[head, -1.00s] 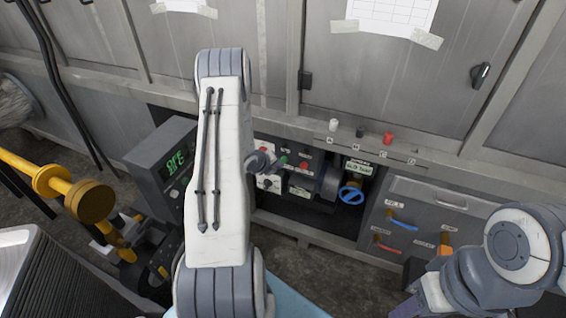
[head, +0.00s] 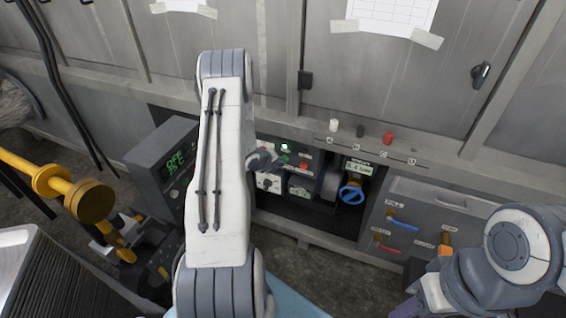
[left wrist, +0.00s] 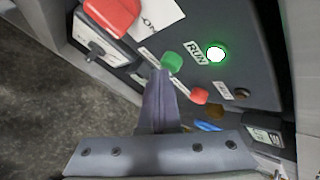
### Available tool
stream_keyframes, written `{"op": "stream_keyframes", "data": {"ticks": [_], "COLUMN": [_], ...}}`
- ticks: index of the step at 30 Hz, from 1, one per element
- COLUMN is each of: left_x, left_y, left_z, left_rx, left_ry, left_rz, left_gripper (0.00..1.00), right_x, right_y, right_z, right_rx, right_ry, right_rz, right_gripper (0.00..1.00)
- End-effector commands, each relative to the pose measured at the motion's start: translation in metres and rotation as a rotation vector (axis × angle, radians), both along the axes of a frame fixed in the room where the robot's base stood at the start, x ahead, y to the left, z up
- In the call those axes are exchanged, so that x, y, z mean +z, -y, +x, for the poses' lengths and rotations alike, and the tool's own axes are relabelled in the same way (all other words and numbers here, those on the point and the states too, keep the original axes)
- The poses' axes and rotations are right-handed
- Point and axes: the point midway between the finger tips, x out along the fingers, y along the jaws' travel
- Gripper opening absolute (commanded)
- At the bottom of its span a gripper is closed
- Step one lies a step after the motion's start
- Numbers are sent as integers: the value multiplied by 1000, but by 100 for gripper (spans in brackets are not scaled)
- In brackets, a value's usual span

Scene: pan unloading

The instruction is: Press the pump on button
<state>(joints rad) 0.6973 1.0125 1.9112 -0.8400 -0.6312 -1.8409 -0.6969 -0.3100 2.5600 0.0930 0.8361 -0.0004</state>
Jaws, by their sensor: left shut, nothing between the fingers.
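The control panel shows behind my left arm in the head view. A green button (left wrist: 172,62) sits on it, and the button also shows small in the head view (head: 284,158). My left gripper (left wrist: 160,80) is shut and empty, its tip right at the green button's near edge; I cannot tell if they touch. In the head view the left gripper (head: 272,160) is partly hidden by my arm. A green lamp (left wrist: 216,54) beside a RUN label is lit, and it also glows in the head view (head: 285,147). A red button (left wrist: 200,96) sits beside the green one.
A large red handle (left wrist: 112,14) stands out from the panel. A blue handwheel (head: 351,196) is right of the panel, and drawers (head: 430,205) are further right. A display box (head: 165,165) is at left. My right arm is at lower right, its gripper (head: 432,296) only partly visible.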

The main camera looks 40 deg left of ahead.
Motion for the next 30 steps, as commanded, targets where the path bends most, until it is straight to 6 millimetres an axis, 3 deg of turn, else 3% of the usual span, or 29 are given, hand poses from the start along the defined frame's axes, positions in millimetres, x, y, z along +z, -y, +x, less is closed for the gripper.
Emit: {"op": "stream_keyframes", "data": {"ticks": [30], "left_x": [0], "left_y": [4], "left_z": [-20], "left_rx": [1], "left_ry": [0], "left_rz": [1], "left_gripper": [0], "right_x": [-7], "right_y": [0], "right_z": [0], "right_rx": [0], "right_ry": [0], "right_rz": [0], "right_gripper": [48]}}
